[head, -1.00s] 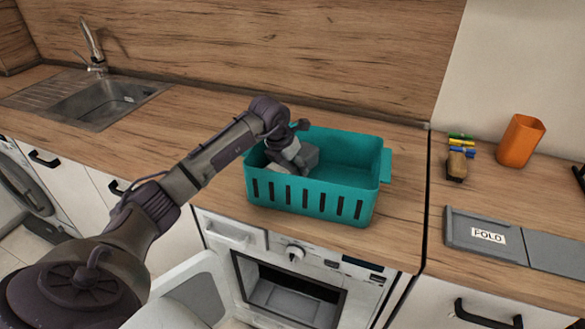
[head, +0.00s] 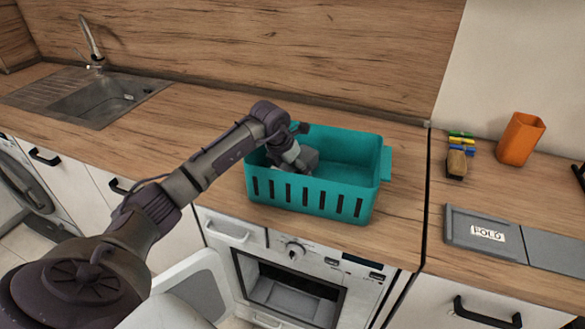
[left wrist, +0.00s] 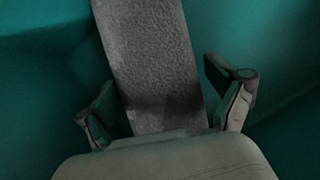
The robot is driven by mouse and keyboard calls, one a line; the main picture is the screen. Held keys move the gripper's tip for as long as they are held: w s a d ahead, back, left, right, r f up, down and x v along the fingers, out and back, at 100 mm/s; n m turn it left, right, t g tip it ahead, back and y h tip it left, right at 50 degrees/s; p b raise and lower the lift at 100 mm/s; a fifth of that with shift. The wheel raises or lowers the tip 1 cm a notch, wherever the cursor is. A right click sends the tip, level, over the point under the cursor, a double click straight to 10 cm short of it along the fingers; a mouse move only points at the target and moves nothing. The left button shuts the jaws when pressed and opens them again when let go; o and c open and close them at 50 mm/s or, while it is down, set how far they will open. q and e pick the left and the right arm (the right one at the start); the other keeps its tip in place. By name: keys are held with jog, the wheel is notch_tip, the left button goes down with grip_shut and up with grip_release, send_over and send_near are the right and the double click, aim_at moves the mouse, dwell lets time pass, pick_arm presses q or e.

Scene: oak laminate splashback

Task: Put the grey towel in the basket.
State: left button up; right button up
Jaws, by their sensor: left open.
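The grey towel (left wrist: 152,65) shows in the left wrist view as a textured grey strip against the teal basket's inside. It lies between and beyond the fingers of my left gripper (left wrist: 168,108), which are spread apart. In the head view my left gripper (head: 298,160) reaches down inside the left part of the teal basket (head: 310,195). The basket's front wall hides the fingertips there, and I cannot make out the towel clearly in that view. The right gripper is not in view.
The basket stands on the wooden counter above an open-doored appliance (head: 295,290). To the right are an orange cup (head: 520,140), coloured clips by a small brown object (head: 457,163), and a grey board marked FOLD (head: 485,233). A sink (head: 95,98) is at the left.

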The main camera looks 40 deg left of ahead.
pick_arm(q)
jog(key=shift+s+r, duration=0.1)
jog(key=shift+r, duration=0.35)
jog(key=b+v, duration=0.2)
jog(key=v, duration=0.9)
jog(key=shift+s+r, duration=0.1)
jog(key=shift+s, duration=0.05)
